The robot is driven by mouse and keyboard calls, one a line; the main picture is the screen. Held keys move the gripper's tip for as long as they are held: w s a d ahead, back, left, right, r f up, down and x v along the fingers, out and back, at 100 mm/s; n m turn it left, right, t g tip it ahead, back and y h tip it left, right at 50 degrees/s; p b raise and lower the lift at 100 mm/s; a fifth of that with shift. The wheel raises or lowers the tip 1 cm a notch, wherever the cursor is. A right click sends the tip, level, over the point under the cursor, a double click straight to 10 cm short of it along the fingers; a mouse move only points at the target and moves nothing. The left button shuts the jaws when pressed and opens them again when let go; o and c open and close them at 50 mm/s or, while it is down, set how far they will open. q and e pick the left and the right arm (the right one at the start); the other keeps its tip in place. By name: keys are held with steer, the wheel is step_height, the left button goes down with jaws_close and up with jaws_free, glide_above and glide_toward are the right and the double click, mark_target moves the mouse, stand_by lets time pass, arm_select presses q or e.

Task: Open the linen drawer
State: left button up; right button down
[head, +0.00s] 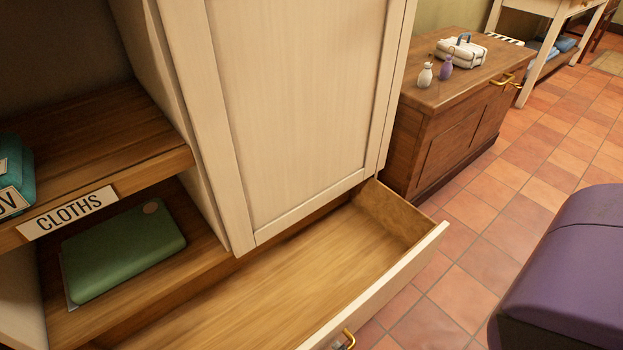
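A wide wooden drawer (290,275) at the bottom of the wardrobe stands pulled out. Its inside is bare in the part that shows. Its cream front (385,285) runs along the lower right, and part of a brass handle (349,338) shows at the bottom edge of the head view. No label on this drawer can be seen, so I cannot read whether it is the linen one. Its near left end is cut off by the frame. Neither of my grippers can be made out.
A cream wardrobe door (300,100) is above the drawer. A wooden chest (450,130) with two small bottles stands beyond. A purple rounded shape (570,270) fills the lower right. Tiled floor (470,215) lies between.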

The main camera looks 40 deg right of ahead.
steer(key=shift+r, duration=0.1)
steer(key=c, duration=1.8)
jaws_free()
steer(key=shift+o, duration=0.2)
steer(key=v, duration=0.7)
steer(key=shift+s, duration=0.45)
steer(key=shift+w, duration=0.1)
